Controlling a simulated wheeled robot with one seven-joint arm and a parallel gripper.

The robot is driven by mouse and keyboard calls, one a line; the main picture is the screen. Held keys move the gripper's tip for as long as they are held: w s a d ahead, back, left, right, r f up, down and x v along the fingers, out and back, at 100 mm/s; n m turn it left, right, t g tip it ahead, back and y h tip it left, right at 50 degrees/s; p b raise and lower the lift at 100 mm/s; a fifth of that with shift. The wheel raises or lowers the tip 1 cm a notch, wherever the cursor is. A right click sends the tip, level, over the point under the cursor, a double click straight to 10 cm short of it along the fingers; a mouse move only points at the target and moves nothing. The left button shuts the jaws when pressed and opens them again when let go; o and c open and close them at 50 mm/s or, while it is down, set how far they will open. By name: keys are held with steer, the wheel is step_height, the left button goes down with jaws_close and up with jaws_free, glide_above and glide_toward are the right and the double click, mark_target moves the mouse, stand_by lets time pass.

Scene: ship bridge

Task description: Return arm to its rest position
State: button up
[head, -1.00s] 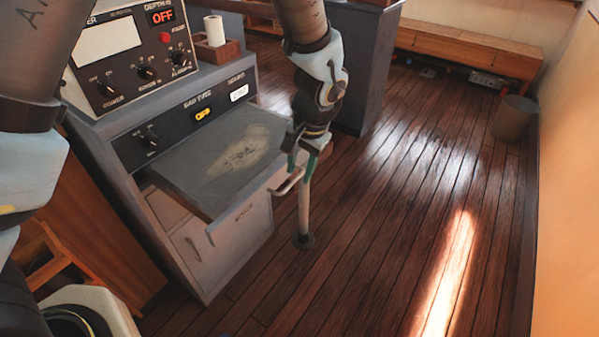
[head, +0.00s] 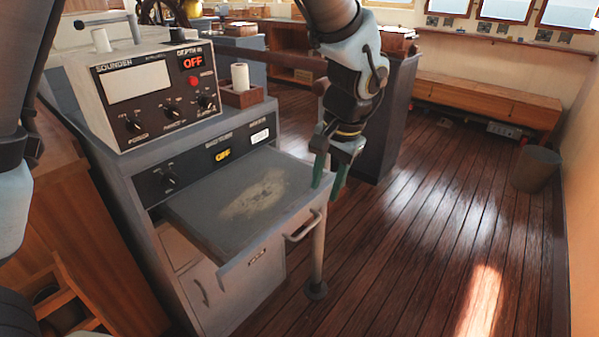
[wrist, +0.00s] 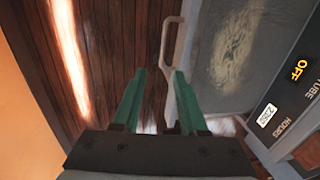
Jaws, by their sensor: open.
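My gripper (head: 329,180) points down, just beyond the right corner of a pulled-out grey drawer (head: 205,213). The drawer's metal handle (head: 303,226) is below and in front of the fingers in the head view. In the wrist view the handle (wrist: 172,42) lies ahead of the fingertips, and I see no contact with it. The drawer's flat top has a pale worn patch (head: 255,194).
The sounder box (head: 155,93) stands on the grey console (head: 148,172), with a paper roll in a wooden holder (head: 242,94) beside it. A dark cabinet (head: 390,120) stands behind my gripper. A bin (head: 535,169) is at the right wall. The wooden floor (head: 430,235) on the right is clear.

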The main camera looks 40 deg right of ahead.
steer(key=w+a+r+n+g, duration=0.15)
steer(key=w+a+n, duration=0.55)
steer(key=w+a, duration=1.25)
steer(key=s+a+n+t, duration=0.1)
steer(key=a+n, duration=0.6)
steer(key=a, duration=1.7)
steer(key=shift+s+r+h, duration=0.15)
steer(key=shift+s+h, duration=0.05)
steer(key=shift+h, duration=0.1)
steer(key=shift+o, duration=0.2)
steer(key=shift+a, duration=0.1)
